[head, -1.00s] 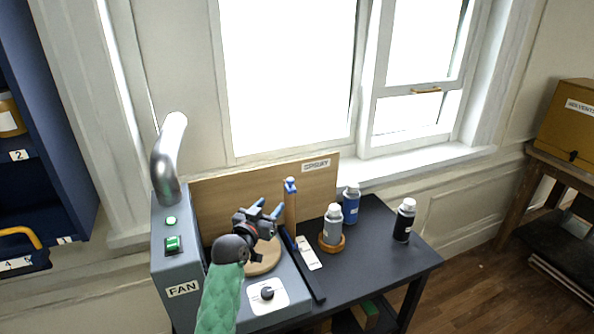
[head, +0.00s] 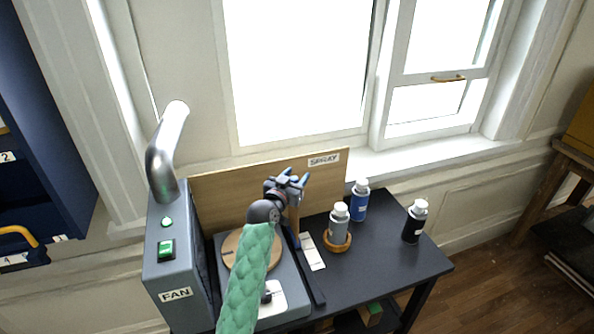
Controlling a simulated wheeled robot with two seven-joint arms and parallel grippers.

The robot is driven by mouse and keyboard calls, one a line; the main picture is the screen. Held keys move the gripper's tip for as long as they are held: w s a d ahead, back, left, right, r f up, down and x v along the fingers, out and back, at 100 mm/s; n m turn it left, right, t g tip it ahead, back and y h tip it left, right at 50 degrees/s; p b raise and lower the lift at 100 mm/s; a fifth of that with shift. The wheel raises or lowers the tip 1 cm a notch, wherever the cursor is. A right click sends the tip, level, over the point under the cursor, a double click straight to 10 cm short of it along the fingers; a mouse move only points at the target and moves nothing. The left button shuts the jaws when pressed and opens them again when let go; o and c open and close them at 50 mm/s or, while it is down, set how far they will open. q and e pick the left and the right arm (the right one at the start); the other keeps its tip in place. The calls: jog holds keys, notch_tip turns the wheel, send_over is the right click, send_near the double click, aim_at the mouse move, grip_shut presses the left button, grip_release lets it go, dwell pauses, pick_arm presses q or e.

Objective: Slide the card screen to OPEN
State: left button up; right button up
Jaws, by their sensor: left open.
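The card screen (head: 293,219) stands upright, seen nearly edge-on as a narrow brown strip on a dark rail (head: 309,277) on the bench. A white label (head: 312,252) lies beside the rail, its words too small to read. My left gripper (head: 294,176) is open, its blue-tipped fingers at the top of the screen. The gripper hides the screen's blue top piece, and I cannot tell whether the fingers touch it. My green-sleeved arm covers part of the spray booth's floor. My right gripper is not in view.
Left of the rail are a round wooden turntable (head: 231,248) and the grey FAN box (head: 172,262) with its silver duct (head: 164,160). The SPRAY back board (head: 235,183) stands behind. Grey (head: 339,224), blue (head: 358,201) and black (head: 414,222) bottles stand to the right.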

pick_arm(q)
jog(key=shift+w+d, duration=0.15)
jog(key=shift+w, duration=0.1)
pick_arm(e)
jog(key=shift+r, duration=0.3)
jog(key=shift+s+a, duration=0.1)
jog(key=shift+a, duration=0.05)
